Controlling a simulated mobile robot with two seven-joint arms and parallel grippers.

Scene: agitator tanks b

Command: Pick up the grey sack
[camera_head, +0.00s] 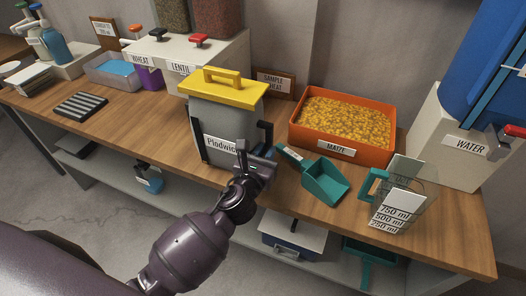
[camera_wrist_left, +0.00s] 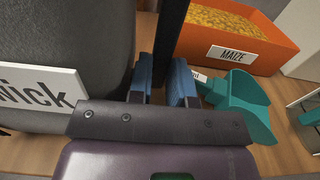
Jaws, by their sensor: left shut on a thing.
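A grey bin (camera_head: 212,120) with a yellow lid (camera_head: 222,87) stands upright on the wooden counter. Its white label (camera_head: 221,145) reads "Plodwick", partly hidden in the left wrist view. A black upright handle (camera_head: 267,133) is on its right side. My left gripper (camera_head: 258,161) is at that handle; in the left wrist view its blue finger pads (camera_wrist_left: 163,82) are shut on either side of the black bar (camera_wrist_left: 173,35). The bin (camera_wrist_left: 75,45) is just left of the fingers. I see no plain grey sack. My right gripper is not in view.
An orange maize box (camera_head: 340,130), a teal scoop (camera_head: 322,181) and a clear measuring jug (camera_head: 398,192) stand to the right. A water tank (camera_head: 462,143) is at the far right. Wheat and lentil dispensers (camera_head: 183,58) are behind left.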

